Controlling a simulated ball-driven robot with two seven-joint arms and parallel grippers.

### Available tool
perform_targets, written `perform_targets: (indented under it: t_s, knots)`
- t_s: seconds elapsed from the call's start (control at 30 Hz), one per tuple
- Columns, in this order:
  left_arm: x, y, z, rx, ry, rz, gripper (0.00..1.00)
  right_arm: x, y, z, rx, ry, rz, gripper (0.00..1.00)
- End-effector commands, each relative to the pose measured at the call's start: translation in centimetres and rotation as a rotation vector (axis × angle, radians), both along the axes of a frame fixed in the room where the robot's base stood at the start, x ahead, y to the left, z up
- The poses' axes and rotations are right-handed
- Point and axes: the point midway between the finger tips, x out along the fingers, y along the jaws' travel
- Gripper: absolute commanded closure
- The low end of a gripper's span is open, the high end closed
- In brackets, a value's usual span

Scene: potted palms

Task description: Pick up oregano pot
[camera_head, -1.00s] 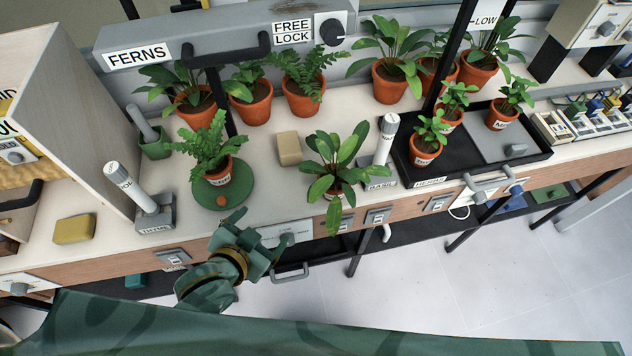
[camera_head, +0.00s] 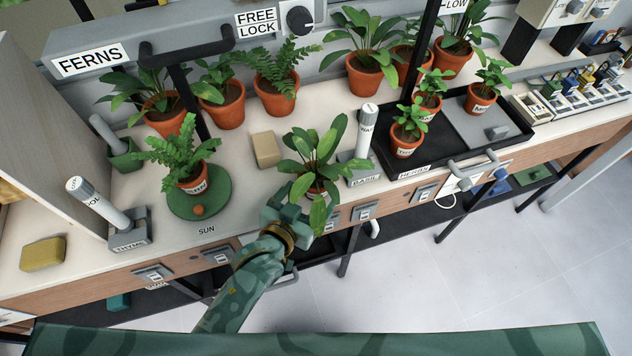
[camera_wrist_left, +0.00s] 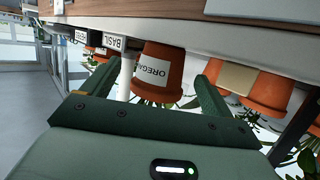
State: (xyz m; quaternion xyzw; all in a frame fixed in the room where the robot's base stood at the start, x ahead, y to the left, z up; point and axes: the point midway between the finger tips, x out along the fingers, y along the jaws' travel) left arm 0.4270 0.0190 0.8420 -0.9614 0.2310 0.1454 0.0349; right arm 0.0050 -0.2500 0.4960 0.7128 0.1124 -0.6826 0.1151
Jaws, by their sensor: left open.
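The oregano pot is a terracotta pot with a white label reading "OREGA", seen in the left wrist view (camera_wrist_left: 155,72). In the head view its broad-leaved plant (camera_head: 315,152) stands at the bench's front edge, and leaves hide most of the pot. My left gripper (camera_head: 289,207) is open at the front left of this plant. In the left wrist view the pot shows in the gap between its two green fingers (camera_wrist_left: 158,88), with no clear contact. My right gripper is not in view.
A fern on a green round disc (camera_head: 210,205) stands left. A white cylinder labelled BASIL (camera_head: 365,135) stands close right of the plant. A black tray (camera_head: 455,140) holds small herb pots further right. A tan block (camera_head: 266,150) lies behind. Several ferns line the back.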

Motion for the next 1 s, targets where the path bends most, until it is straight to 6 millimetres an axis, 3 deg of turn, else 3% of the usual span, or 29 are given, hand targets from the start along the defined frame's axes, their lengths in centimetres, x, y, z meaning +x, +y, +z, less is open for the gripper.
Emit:
perform_targets:
  t_s: [0.33,0.63,0.8,1.0]
  knots:
    - [4.2,-1.7,-1.5,-0.001,0.0,0.0,0.14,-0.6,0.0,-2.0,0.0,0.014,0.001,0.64]
    - [4.7,-2.0,-1.4,0.001,0.001,0.001,0.14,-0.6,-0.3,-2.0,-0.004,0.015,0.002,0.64]
    - [4.7,-2.0,-1.4,0.001,0.001,0.001,0.61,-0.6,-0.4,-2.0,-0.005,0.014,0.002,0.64]
    - [4.7,-2.0,-1.4,0.0,0.0,0.001,0.64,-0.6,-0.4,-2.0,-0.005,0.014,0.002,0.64]
